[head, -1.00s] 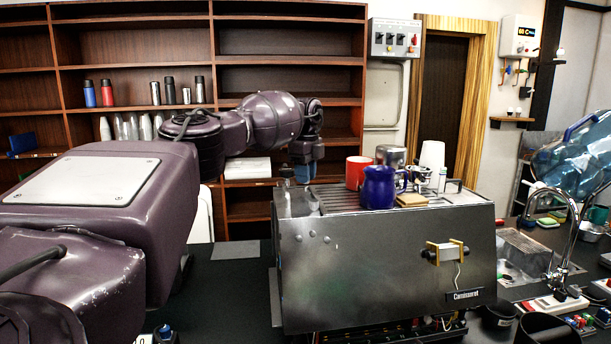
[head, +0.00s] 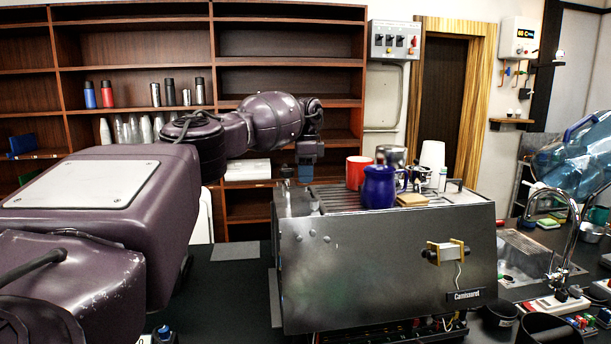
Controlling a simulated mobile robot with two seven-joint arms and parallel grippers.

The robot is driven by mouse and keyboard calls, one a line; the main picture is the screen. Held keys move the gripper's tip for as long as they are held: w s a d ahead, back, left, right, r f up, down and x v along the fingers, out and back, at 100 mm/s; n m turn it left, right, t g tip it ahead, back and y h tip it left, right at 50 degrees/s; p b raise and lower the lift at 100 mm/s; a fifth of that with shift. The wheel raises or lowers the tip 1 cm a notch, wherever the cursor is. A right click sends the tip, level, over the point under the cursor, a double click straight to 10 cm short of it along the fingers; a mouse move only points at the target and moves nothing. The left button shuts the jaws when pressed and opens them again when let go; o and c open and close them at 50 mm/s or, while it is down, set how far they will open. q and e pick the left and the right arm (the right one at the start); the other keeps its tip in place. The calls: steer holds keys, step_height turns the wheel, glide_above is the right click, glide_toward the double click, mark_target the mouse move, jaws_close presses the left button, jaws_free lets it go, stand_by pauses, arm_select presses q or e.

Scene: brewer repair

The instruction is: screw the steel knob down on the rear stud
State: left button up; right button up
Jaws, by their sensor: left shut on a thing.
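The steel brewer (head: 385,262) stands on the dark counter, its brushed side panel facing me. My left arm reaches in from the left to the brewer's far left top corner. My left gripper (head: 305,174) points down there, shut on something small. I take that to be the steel knob, but it is too small to make out. The rear stud cannot be made out at this distance. My right gripper does not show.
On the brewer's top are a red mug (head: 357,172), a blue jug (head: 379,186), white cups (head: 431,156) and a sponge-like block (head: 411,200). A tap (head: 560,235) and a large blue bottle (head: 575,155) stand at right. Shelves (head: 290,45) line the back.

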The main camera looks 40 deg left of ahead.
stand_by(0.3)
arm_select(q)
steer(key=n, duration=0.6)
steer(key=shift+b, duration=0.4)
steer(key=shift+f, duration=0.15)
stand_by(0.3)
steer(key=shift+p, duration=0.3)
steer(key=shift+f, duration=0.9)
stand_by(2.5)
steer(key=shift+m+p, duration=1.15)
steer(key=shift+m, duration=1.25)
